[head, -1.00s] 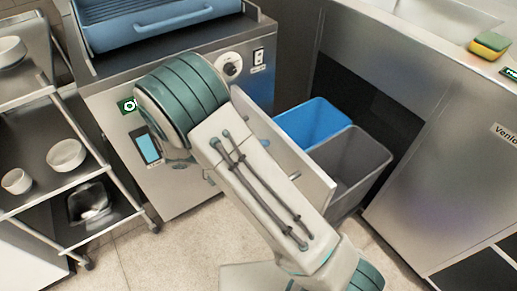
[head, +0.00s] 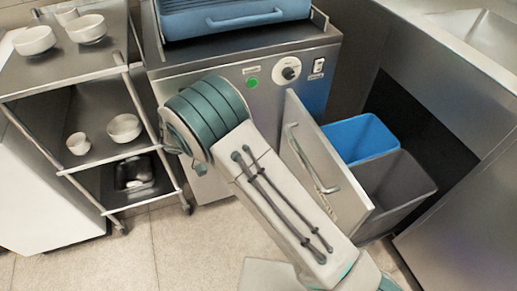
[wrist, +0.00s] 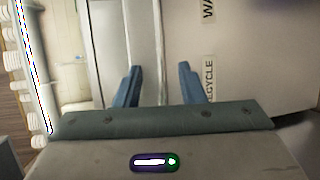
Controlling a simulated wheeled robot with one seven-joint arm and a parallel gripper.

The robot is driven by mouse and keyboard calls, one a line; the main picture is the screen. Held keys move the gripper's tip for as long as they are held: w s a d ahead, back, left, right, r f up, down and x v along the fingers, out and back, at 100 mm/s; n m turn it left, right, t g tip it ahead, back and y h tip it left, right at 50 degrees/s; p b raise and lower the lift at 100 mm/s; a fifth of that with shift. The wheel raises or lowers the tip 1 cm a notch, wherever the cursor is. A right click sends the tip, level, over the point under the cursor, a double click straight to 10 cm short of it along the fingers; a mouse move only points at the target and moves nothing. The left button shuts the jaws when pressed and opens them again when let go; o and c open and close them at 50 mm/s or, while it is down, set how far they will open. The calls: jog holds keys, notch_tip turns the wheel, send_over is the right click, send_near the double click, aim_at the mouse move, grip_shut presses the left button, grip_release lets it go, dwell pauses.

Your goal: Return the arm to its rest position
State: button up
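My arm (head: 285,205) stretches from the lower right of the head view up to its teal-banded joint (head: 205,115), in front of the steel machine and the pulled-out bin front. My gripper shows in the wrist view (wrist: 160,88), with its two blue fingers apart and nothing between them. It faces a pale panel (wrist: 250,60) with labels reading "RECYCLE" and "WA", the second cut off. I cannot tell the gap between the fingers and the panel. The gripper's fingers are not visible in the head view.
A pulled-out bin unit with a handled front (head: 330,175) holds a blue bin (head: 360,138) and a grey bin (head: 412,185) right of my arm. A steel machine (head: 225,85) carries a blue rack (head: 240,15). A shelf trolley (head: 90,75) with bowls stands left. Tiled floor (head: 130,265) is open at lower left.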

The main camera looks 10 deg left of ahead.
dwell(0.3)
jog(key=s+d+r+m+g+y+p, duration=0.1)
jog(key=s+d+r+g+y+p, duration=0.1)
jog(key=d+r+y+p, duration=0.45)
jog(key=s+d+r+g+y+p, duration=0.15)
jog(key=d+r+p, duration=0.25)
jog(key=d+r, duration=0.6)
jog(key=s+d+r+t+y+p, duration=0.1)
jog(key=s+d+r+y+p, duration=0.1)
jog(key=r, duration=0.4)
jog(key=s+d+r+t+y+p, duration=0.2)
jog(key=s+r+y+p, duration=0.1)
jog(key=r+p, duration=0.3)
jog(key=s+d+r+m+t+y+p, duration=0.1)
jog(key=s+d+r+t+y+p, duration=0.1)
jog(key=r, duration=0.5)
jog(key=s+y+p, duration=0.1)
jog(key=s+p, duration=0.1)
jog(key=p, duration=0.1)
jog(key=shift+s+d+r, duration=0.2)
jog(key=shift+s+d, duration=0.05)
jog(key=shift+d, duration=0.15)
